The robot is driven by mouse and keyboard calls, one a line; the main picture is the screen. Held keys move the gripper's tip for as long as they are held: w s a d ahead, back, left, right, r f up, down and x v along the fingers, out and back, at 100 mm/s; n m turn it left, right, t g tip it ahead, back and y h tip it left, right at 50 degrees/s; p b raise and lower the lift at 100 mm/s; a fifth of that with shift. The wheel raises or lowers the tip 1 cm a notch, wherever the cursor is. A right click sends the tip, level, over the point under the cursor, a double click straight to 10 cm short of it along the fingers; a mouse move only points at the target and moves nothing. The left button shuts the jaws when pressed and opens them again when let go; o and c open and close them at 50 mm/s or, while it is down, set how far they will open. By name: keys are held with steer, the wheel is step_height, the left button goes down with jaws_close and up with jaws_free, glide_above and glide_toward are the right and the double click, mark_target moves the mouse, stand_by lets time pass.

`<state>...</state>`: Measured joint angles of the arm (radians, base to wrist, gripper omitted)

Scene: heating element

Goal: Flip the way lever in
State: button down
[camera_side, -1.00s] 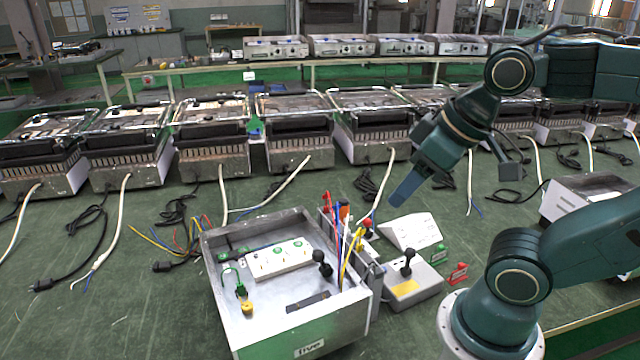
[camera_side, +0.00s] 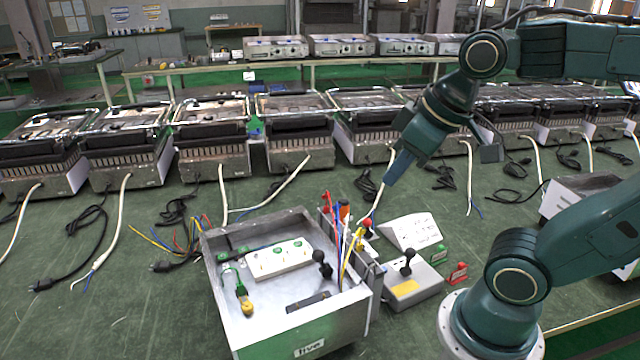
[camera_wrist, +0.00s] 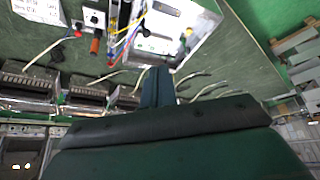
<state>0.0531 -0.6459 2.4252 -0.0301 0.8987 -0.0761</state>
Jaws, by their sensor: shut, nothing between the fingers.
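Several levers show in the side view, and I cannot tell which is the way lever. A black-knobbed lever (camera_side: 407,262) stands upright on a small grey box with a yellow label. Another black-knobbed lever (camera_side: 321,257) stands inside the open metal box (camera_side: 285,340) marked "live". A red-knobbed lever (camera_side: 367,224) stands beside the coloured wires. My gripper (camera_side: 389,182) is shut and empty, pointing down in the air above and behind these levers, touching none. The gripper (camera_wrist: 158,72) also shows in the wrist view, with the box and wires beyond its tips.
A white sloped panel (camera_side: 412,231) sits behind the grey box. Small green (camera_side: 438,253) and red (camera_side: 457,272) blocks stand at its right. Coloured wires (camera_side: 350,250) rise at the metal box's right side. A row of grills with loose cables fills the back.

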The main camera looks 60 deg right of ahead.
steer(key=w+d+f+n+g, duration=0.1)
steer(key=w+d+n, duration=0.1)
steer(key=w+d, duration=0.55)
steer(key=w+d+f+n+g, duration=0.15)
steer(key=w+d, duration=0.35)
steer(key=w, duration=0.6)
steer(key=n+y, duration=0.3)
steer(key=n, duration=0.3)
glide_above(367, 224)
steer(key=d, duration=0.2)
step_height(367, 224, down, 31)
steer(key=shift+s+d+f+m, duration=0.1)
steer(key=shift+d+f+m, duration=0.05)
steer(key=shift+f+m, duration=0.1)
steer(key=shift+x, duration=4.9)
